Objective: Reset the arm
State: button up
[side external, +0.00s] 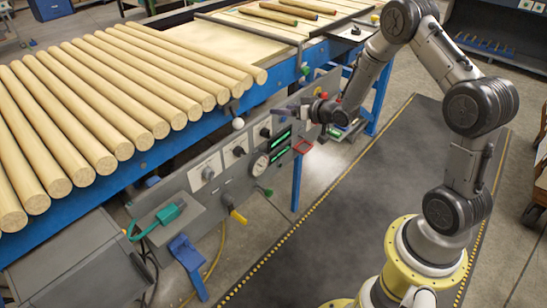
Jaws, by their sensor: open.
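My gripper (284,110) is at the end of my arm, which rises from its yellow base, bends over and comes down toward the control panel. The gripper points left. It is open and I see nothing held in it. It is in front of the upper right part of the grey control panel (203,198), close to the knobs and green displays. I cannot tell whether it touches the panel. The fingertips are small and partly lost against the panel's dark parts.
The panel carries a round gauge (260,165), a white ball knob (238,124), a yellow-handled lever (238,215) and a teal handle (168,214). Many turned wood poles (100,100) lie on the blue-framed line above. A dark floor mat (335,215) lies clear between panel and base.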

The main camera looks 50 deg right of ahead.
jog(key=s+a+r+g, duration=0.1)
jog(key=s+a+r, duration=0.15)
jog(key=r, duration=0.25)
jog(key=s+a+r+n+g+h, duration=0.1)
jog(key=s+a+r, duration=0.1)
jog(key=s+r, duration=0.25)
jog(key=s+a+r+g, duration=0.2)
jog(key=s+r, duration=0.1)
jog(key=r, duration=0.3)
jog(key=s+a+r+n+g+y, duration=0.1)
jog(key=s+a, duration=0.3)
jog(key=s, duration=0.8)
jog(key=s+a+r+n+g+y, duration=0.1)
jog(key=s+a, duration=0.4)
jog(key=s, duration=0.7)
jog(key=shift+s+a+g, duration=0.2)
jog(key=shift+s+g, duration=0.1)
jog(key=shift+g, duration=0.6)
jog(key=shift+r, duration=0.1)
